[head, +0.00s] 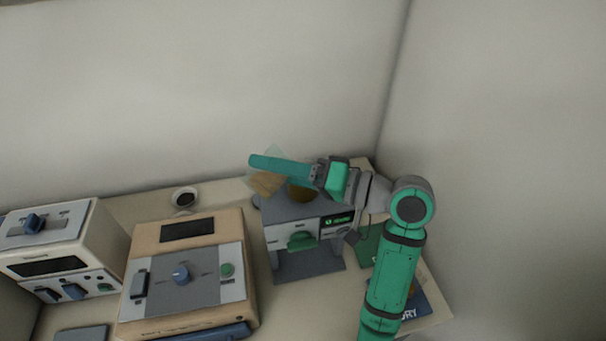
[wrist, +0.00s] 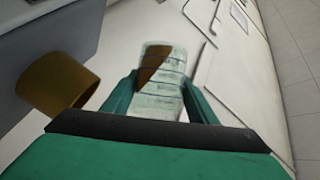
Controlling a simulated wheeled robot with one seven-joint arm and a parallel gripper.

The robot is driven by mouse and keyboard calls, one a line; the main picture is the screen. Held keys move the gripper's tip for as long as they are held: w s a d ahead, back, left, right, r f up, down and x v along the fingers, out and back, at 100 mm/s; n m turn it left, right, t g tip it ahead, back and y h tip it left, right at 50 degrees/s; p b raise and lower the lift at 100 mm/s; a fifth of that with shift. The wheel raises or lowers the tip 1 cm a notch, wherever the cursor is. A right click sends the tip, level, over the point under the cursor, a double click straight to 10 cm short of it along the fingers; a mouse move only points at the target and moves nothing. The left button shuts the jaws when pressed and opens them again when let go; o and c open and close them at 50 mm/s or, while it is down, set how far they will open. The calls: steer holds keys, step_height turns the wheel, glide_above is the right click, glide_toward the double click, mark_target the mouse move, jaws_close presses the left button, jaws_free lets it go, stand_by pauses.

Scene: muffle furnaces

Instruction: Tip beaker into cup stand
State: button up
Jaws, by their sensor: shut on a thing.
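My gripper (head: 266,170) is shut on a clear beaker (head: 268,182) with brown content. In the wrist view the beaker (wrist: 160,82) sits between my two green fingers (wrist: 157,104), and its brown content lies slanted to one side. The beaker looks tilted in the head view. The grey cup stand (head: 292,232), with a green handle on its front, is below my gripper. A brown-gold cup (head: 301,193) is on its top, partly hidden by my gripper. In the wrist view the cup (wrist: 58,82) is left of the beaker and apart from it.
A tan furnace-like box (head: 185,262) with a blue knob stands left of the stand. A white box (head: 60,250) is at the far left. A small white cup with dark content (head: 184,197) is at the back. A wall is close behind; another is right.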

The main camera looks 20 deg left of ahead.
steer(key=shift+w+f+m+y, duration=0.15)
steer(key=shift+m+y, duration=0.15)
steer(key=shift+m, duration=0.3)
steer(key=shift+w+d+f+m+y, duration=0.35)
steer(key=shift+m+y, duration=0.25)
steer(key=shift+m, duration=0.4)
stand_by(1.2)
steer(key=shift+w+m+y, duration=0.25)
steer(key=shift+m+y, duration=0.05)
steer(key=shift+m, duration=0.4)
stand_by(0.6)
steer(key=shift+w+d+r+m, duration=0.1)
steer(key=shift+r+m, duration=0.1)
steer(key=shift+m, duration=0.1)
stand_by(0.5)
steer(key=shift+s+r+n, duration=0.15)
steer(key=shift+s+n, duration=0.15)
steer(key=shift+n, duration=0.6)
steer(key=shift+s+a+n+h, duration=0.35)
steer(key=shift+n+h, duration=0.45)
steer(key=shift+n, duration=0.2)
